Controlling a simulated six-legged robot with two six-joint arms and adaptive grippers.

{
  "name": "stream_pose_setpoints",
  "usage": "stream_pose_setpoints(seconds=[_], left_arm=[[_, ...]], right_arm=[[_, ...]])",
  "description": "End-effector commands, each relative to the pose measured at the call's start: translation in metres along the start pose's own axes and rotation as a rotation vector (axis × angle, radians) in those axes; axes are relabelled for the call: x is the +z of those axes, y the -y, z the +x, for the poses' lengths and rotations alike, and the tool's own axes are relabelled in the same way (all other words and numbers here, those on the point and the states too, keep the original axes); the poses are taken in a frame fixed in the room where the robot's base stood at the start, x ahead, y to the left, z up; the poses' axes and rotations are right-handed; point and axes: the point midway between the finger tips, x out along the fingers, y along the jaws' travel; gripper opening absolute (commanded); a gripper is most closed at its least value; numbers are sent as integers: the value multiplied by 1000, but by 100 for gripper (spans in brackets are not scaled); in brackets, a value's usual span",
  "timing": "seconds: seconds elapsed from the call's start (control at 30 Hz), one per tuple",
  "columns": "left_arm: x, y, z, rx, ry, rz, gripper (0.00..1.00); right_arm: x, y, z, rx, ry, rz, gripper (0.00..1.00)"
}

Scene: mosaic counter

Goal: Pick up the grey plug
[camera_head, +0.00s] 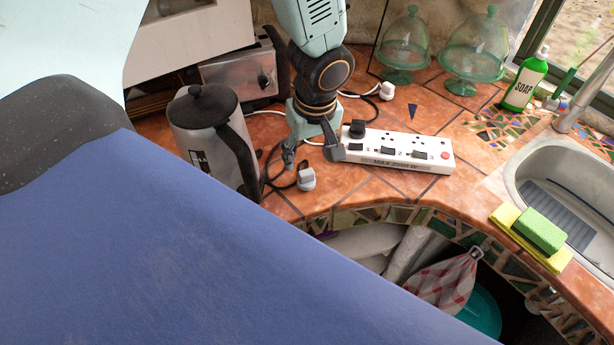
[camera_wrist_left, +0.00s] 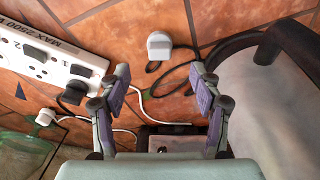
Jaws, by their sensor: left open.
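The grey plug (camera_head: 306,179) lies on the tiled counter near its front edge, beside the power strip, with a black cable. In the left wrist view the grey plug (camera_wrist_left: 159,45) sits beyond the fingertips, roughly centred between them. My left gripper (camera_head: 312,152) is open and above the counter, just behind the plug in the head view. In the wrist view the gap of my left gripper (camera_wrist_left: 160,80) holds nothing. The fingers appear apart from the plug. My right gripper is in neither view.
The power strip (camera_head: 385,151), with a black plug (camera_head: 357,129) in it, lies right of the gripper. A kettle (camera_head: 211,138) stands close on the left. A white plug (camera_head: 386,91) lies behind. A sink (camera_head: 512,180) and sponges (camera_head: 540,230) are at right.

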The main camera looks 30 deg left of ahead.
Motion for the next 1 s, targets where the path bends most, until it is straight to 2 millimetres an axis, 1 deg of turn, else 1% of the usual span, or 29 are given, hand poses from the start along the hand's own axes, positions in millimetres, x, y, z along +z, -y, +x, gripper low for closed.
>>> stream_pose_setpoints(seconds=[0.03, 0.1, 0.33, 0.63, 0.73, 0.97, 1.0], left_arm=[[1, 0, 8, -2, 2, -4, 64], [1, 0, 16, 0, 2, -4, 64], [0, -1, 33, 0, 3, -2, 64], [-3, -1, 71, 1, 2, 1, 64], [-4, -1, 76, 2, 1, 0, 64], [-4, -1, 76, 3, 1, 1, 64], [-4, -1, 76, 3, 1, 1, 61]], right_arm=[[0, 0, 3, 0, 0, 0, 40], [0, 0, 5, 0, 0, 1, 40], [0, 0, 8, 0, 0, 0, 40], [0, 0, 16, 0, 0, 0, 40], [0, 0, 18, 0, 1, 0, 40], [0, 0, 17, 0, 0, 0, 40], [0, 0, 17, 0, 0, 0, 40]])
